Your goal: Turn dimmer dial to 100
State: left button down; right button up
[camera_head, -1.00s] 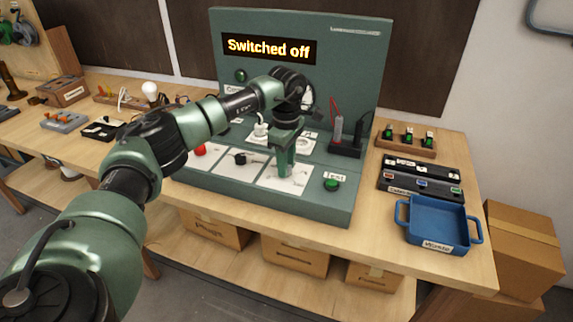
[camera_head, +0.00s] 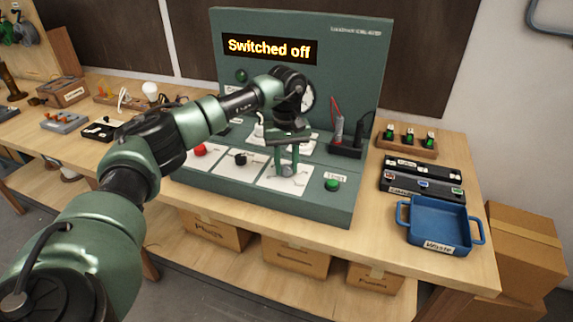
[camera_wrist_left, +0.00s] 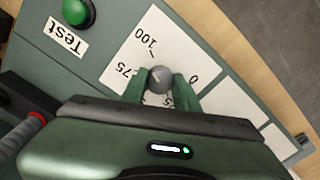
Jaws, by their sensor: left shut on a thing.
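The dimmer dial (camera_wrist_left: 159,79) is a small round grey knob on a white plate (camera_wrist_left: 150,45) printed with 0, 75 and 100. The plate also shows in the head view (camera_head: 296,184). My left gripper (camera_wrist_left: 160,88) points down at the dial with one green finger on each side of it, shut on it. In the head view my left gripper (camera_head: 287,172) stands over the right-hand white plate of the panel and mostly hides the dial. The dial's exact setting is hard to read. My right gripper is not in view.
A green Test button (camera_head: 332,184) sits just right of the dial plate. A black knob (camera_head: 240,158) and a red button (camera_head: 199,150) are to its left. The display (camera_head: 269,48) reads "Switched off". A blue waste tray (camera_head: 438,226) stands at the right.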

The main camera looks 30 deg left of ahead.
aim_at(286, 167)
pick_arm(q)
jog(key=shift+w+r+m, duration=0.1)
jog(key=shift+r+m, duration=0.05)
jog(key=shift+m, duration=0.65)
jog(key=c, duration=1.1)
grip_release()
jog(key=shift+o, duration=0.2)
notch_tip(286, 167, up, 8)
jog(key=shift+f+b, duration=0.15)
jog(key=shift+b, duration=0.6)
jog(key=shift+f, duration=0.1)
